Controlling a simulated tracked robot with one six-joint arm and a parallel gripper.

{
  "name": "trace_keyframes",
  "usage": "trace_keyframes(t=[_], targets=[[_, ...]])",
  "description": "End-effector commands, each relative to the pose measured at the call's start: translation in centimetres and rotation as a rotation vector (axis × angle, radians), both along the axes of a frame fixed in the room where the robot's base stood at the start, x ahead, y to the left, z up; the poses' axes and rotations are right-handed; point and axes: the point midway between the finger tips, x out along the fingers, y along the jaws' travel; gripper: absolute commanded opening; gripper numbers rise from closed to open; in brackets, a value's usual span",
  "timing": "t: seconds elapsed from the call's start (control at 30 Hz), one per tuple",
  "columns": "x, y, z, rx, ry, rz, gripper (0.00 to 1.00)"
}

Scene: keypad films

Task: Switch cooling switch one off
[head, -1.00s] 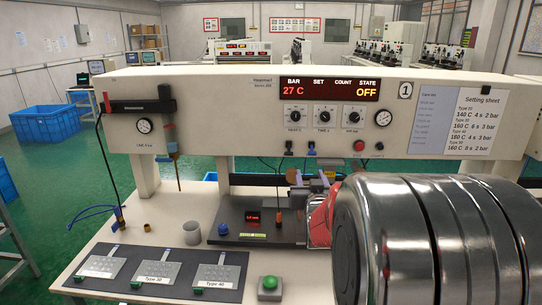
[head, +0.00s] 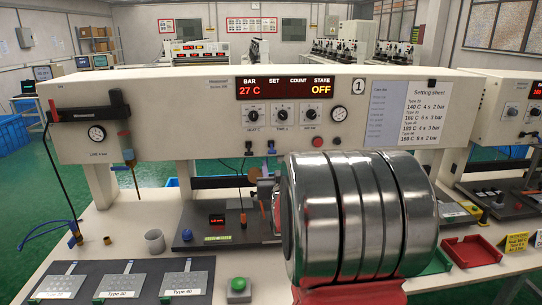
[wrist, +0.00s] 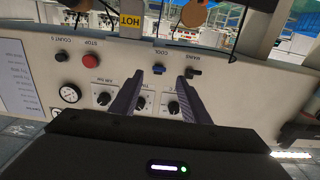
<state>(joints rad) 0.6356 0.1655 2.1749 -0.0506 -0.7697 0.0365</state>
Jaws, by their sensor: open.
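The machine marked 1 has a white front panel (head: 210,140). The blue switch appears between the fingertips; I cannot tell the gap in depth. My silver arm hides my gripper in the head view.
A red stop button (wrist: 90,61) and dials are close by on the panel. A display (head: 285,88) reads 27 C and OFF. A green button (head: 238,284) and a grey cup (head: 155,240) are on the bench. A second machine (head: 510,110) stands at the right.

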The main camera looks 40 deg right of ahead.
Motion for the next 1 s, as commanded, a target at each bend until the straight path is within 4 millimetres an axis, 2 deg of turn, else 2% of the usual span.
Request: trace_keyframes(t=[0.7,1.0], targets=[[7.4,-5.1,0.0,0.000,0.000,0.000,0.42],[8.3,-5.7,0.0,0.000,0.000,0.000,0.42]])
